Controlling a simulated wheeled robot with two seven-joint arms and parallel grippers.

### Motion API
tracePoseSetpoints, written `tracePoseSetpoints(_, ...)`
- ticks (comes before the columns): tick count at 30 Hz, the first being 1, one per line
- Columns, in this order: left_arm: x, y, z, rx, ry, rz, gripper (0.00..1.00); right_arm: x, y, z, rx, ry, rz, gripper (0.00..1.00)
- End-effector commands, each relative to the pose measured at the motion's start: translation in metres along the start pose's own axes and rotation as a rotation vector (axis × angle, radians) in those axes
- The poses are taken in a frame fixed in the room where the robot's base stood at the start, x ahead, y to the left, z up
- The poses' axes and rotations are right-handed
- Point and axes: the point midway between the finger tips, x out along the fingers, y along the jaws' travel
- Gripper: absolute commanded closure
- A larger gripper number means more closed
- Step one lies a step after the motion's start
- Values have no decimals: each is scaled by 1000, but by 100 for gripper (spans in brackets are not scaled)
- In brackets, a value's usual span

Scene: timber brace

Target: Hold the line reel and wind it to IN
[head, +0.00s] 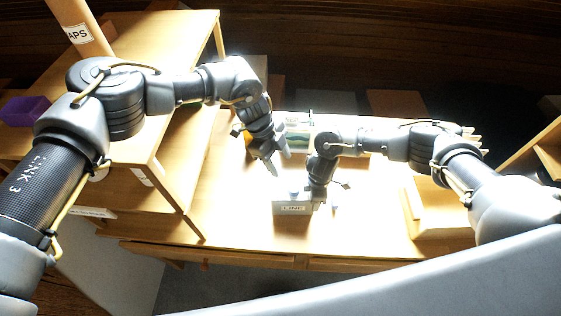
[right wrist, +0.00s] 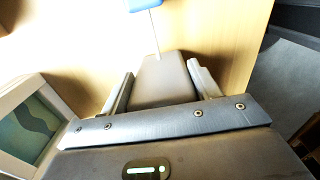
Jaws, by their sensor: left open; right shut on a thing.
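The line reel (head: 292,208) is a small pale box with a label that reads LINE, standing near the front edge of the wooden table. My right gripper (head: 312,201) is at the reel's right side in the head view. In the right wrist view its two fingers are shut on a grey-brown body of the reel (right wrist: 165,82). A thin metal rod with a blue end (right wrist: 146,6) stands beyond it. My left gripper (head: 277,164) is open and empty, above and to the left of the reel. The reel's IN marking cannot be seen.
A framed green picture or screen (head: 298,136) stands behind the grippers; a similar one (right wrist: 32,125) shows at left in the right wrist view. A raised wooden desk (head: 150,45) stands left. The table's front left is clear.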

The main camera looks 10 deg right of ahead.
Motion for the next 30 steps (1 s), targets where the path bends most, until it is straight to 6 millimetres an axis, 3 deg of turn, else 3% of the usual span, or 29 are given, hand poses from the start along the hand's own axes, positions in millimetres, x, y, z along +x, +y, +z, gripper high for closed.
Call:
tracePoseSetpoints(8,-5,7,10,-2,-8,-6,45,0,0,0,0,0,0,67)
tracePoseSetpoints(15,1,19,4,-247,-9,-75,45,0,0,0,0,0,0,67)
tracePoseSetpoints(21,4,16,-2,-408,1,-114,45,0,0,0,0,0,0,67)
tracePoseSetpoints(30,14,14,0,-440,-1,-115,45,0,0,0,0,0,0,67)
